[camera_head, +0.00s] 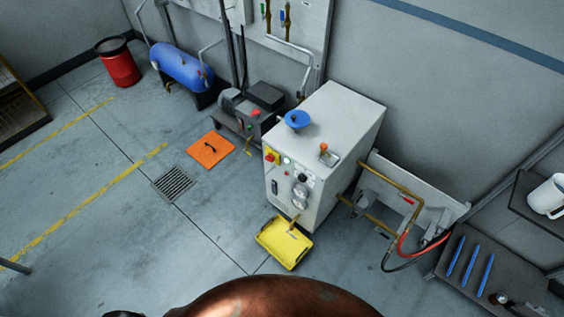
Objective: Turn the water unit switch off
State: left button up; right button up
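A pale grey box-shaped unit (325,140) stands on the floor right of the middle, against the wall. Its front panel carries a red and yellow switch (272,157) at the upper left. The switch is too small for me to tell its position. Beside it on the panel are a small green button (287,161), a dark knob (301,178) and round dials (299,196). A blue handwheel (297,120) sits on top. I cannot read a label naming the unit. Neither of my grippers is in view.
A yellow tray (285,243) lies at the unit's front foot. An orange plate (210,150) and a floor drain (173,184) are to the left. Pipes and hoses (405,240) run on the right, near a dark shelf (470,262). The floor at left is mostly clear.

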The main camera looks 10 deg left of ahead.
aim_at(270, 157)
jog(key=u, duration=0.85)
jog(key=k, duration=1.1)
jog(key=u, duration=1.5)
jog(key=i, duration=2.35)
jog(key=z, duration=0.75)
jog(key=i, duration=1.05)
jog(key=z, duration=1.55)
jog(key=i, duration=0.7)
jog(key=z, duration=0.55)
